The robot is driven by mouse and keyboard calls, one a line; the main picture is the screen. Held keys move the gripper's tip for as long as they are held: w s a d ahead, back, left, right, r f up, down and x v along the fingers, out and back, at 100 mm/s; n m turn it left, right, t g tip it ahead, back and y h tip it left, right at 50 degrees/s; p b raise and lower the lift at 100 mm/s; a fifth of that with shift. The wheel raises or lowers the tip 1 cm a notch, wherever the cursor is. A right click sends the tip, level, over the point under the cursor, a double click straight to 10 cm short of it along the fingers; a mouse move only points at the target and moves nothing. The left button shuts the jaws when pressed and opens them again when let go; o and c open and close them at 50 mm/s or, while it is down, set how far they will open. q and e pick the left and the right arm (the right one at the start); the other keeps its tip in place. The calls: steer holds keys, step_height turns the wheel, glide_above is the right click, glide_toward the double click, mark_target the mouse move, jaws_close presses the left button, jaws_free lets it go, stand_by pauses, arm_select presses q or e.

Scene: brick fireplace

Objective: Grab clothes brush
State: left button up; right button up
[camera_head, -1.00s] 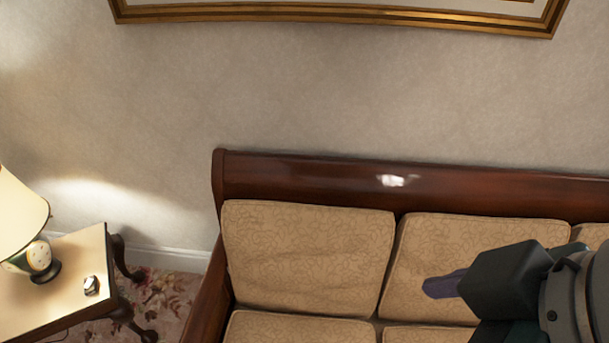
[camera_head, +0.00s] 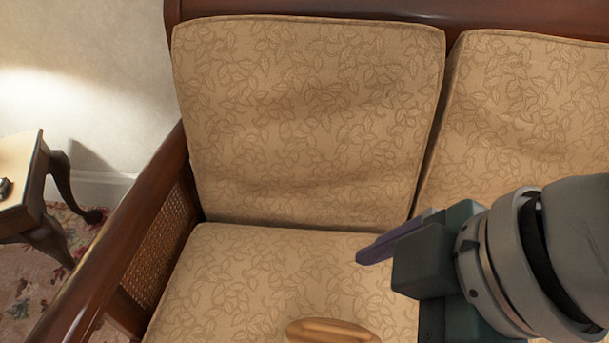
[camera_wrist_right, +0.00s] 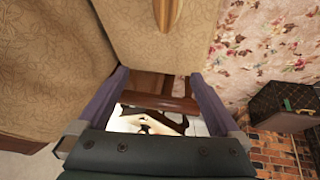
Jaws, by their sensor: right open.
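The clothes brush, a light wooden piece (camera_head: 333,330), lies on the left seat cushion of the sofa, cut off by the bottom edge in the head view. In the right wrist view it shows at the top edge (camera_wrist_right: 168,12), on the cushion beyond the fingertips. My right gripper (camera_head: 372,248) is above the seat, up and to the right of the brush in the head view. In the right wrist view its purple fingers (camera_wrist_right: 158,78) are wide apart, with nothing held between them. The brush's bristles are not visible. My left gripper is in neither view.
The sofa's back cushion (camera_head: 310,110) stands behind the seat, and a wood and cane armrest (camera_head: 150,250) bounds it on the left. A small side table (camera_head: 22,180) is beyond the armrest. A dark case (camera_wrist_right: 282,108) sits at right in the wrist view.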

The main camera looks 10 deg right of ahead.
steer(key=n+b, duration=0.1)
steer(key=b, duration=0.8)
glide_toward(329, 339)
steer(key=b+x, duration=0.3)
steer(key=shift+f, duration=0.3)
steer(key=shift+w+a+f, duration=0.15)
steer(key=shift+a+f, duration=0.15)
steer(key=shift+f, duration=0.1)
steer(key=b+x, duration=0.5)
steer(key=shift+w+d, duration=0.1)
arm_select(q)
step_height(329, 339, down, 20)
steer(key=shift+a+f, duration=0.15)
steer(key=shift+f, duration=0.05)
arm_select(e)
steer(key=c, duration=1.3)
steer(key=shift+r, duration=0.1)
